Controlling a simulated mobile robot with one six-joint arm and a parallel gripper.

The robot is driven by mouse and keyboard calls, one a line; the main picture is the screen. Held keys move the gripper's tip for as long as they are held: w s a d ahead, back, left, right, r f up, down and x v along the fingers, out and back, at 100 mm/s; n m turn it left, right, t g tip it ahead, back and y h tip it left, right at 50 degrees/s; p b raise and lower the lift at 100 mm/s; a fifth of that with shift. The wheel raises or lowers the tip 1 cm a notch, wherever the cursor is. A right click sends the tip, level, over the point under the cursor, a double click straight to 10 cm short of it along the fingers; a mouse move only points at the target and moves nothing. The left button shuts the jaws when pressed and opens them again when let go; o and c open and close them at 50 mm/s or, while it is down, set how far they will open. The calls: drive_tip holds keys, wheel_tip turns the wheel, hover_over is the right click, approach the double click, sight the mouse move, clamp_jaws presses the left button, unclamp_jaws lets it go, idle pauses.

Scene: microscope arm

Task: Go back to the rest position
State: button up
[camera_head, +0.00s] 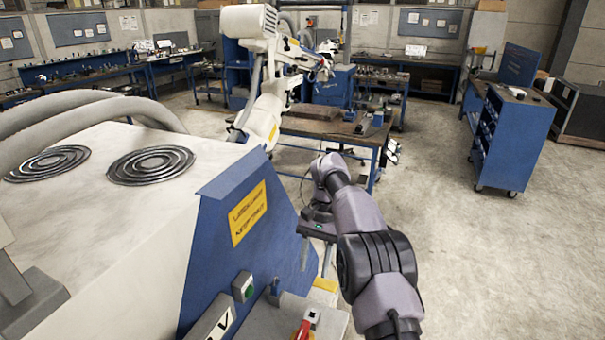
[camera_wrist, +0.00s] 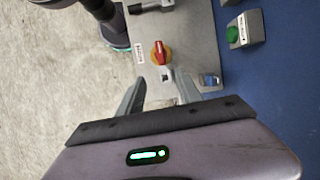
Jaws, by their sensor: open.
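My gripper (camera_head: 316,262) hangs at the end of my grey arm, fingers pointing down, beside the blue side of the large machine. In the wrist view my gripper (camera_wrist: 172,88) has its two fingers spread apart with nothing between them. A red rotary switch (camera_wrist: 160,52) on a yellow base sits on a grey panel ahead of the fingers, apart from them. The red switch also shows at the bottom of the head view (camera_head: 303,328).
A white and blue machine housing (camera_head: 120,220) with a yellow label fills the left. A green button box (camera_head: 243,287) is on its side. A white jointed arm (camera_head: 262,95) and a workbench (camera_head: 325,128) stand behind. A blue cabinet (camera_head: 512,140) stands right. The floor at right is clear.

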drive_tip(key=s+d+r+t+b, duration=0.2)
drive_tip(key=s+r+b, duration=0.3)
drive_tip(key=s, duration=0.2)
drive_tip(key=s+d+r+t+b, duration=0.25)
drive_tip(key=s+r+b, duration=0.25)
drive_tip(key=s, duration=0.3)
drive_tip(key=s+f+t+b, duration=0.2)
drive_tip(key=s+f, duration=0.4)
drive_tip(key=s, duration=0.3)
drive_tip(key=s+d+f+t+b, duration=0.1)
drive_tip(key=s+f+t+b, duration=0.2)
drive_tip(key=s, duration=0.7)
wheel_tip(320, 180, down, 3)
drive_tip(key=shift+d+r+b, duration=0.1)
drive_tip(key=shift+d+b, duration=0.05)
drive_tip(key=shift+b, duration=1)
